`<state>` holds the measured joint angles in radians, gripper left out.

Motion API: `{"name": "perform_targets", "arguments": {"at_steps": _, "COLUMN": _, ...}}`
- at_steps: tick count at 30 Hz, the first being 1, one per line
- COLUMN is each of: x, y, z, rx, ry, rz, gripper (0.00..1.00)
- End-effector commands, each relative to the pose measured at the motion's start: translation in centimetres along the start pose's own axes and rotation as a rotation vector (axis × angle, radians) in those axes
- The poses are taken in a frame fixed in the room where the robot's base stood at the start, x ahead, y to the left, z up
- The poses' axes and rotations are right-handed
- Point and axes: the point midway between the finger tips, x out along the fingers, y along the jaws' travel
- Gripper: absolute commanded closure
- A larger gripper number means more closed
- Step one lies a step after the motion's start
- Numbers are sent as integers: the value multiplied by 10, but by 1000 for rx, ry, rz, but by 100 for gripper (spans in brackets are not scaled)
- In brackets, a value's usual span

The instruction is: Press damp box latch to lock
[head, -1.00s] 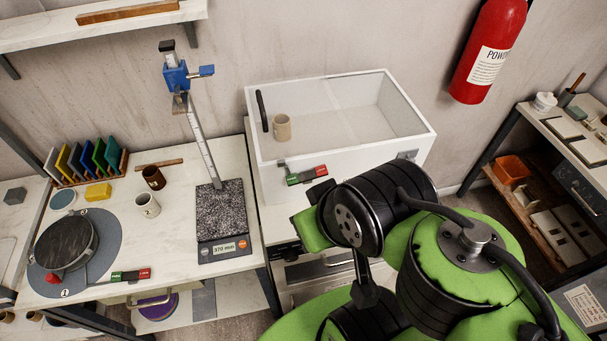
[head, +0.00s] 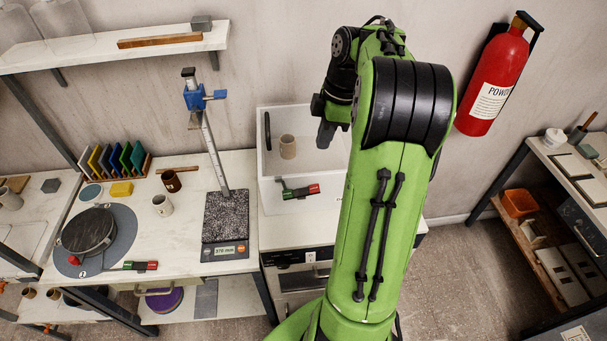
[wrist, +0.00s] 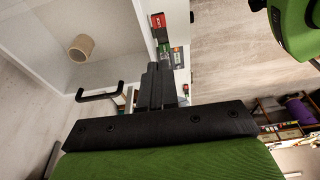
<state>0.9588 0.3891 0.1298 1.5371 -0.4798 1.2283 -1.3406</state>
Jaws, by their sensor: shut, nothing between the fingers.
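The damp box (head: 268,188) is a white box with a beige cup (head: 288,146) inside. A black handle (head: 267,131) stands at its left side. Its latch (head: 299,191), with green and red parts, is on the front face. My gripper (head: 325,134) hangs over the right part of the box, apart from the latch in the head view. In the wrist view the shut, empty fingers (wrist: 158,82) point toward the box edge, with red and green markings (wrist: 160,35) just beyond their tips. The cup (wrist: 80,48) and handle (wrist: 98,95) show left of them. My arm hides the box's right end.
A height gauge (head: 207,140) on a granite base stands left of the box. Farther left are a turntable (head: 90,232), cups and coloured tiles (head: 117,160). A wall shelf (head: 120,50) is above. A red fire extinguisher (head: 495,80) hangs right of my arm.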

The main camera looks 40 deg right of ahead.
Motion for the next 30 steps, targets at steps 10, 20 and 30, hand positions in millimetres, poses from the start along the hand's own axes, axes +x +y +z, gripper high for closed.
{"name": "perform_targets", "arguments": {"at_steps": 10, "x": 3, "y": 2, "z": 6, "rx": -17, "ry": 5, "rz": -5, "gripper": 100}}
{"name": "perform_targets", "arguments": {"at_steps": 20, "x": 56, "y": 1, "z": 5, "rx": -17, "ry": 5, "rz": -8, "gripper": 100}}
{"name": "perform_targets", "arguments": {"at_steps": 30, "x": 123, "y": 1, "z": 13, "rx": -14, "ry": 5, "rz": -8, "gripper": 100}}
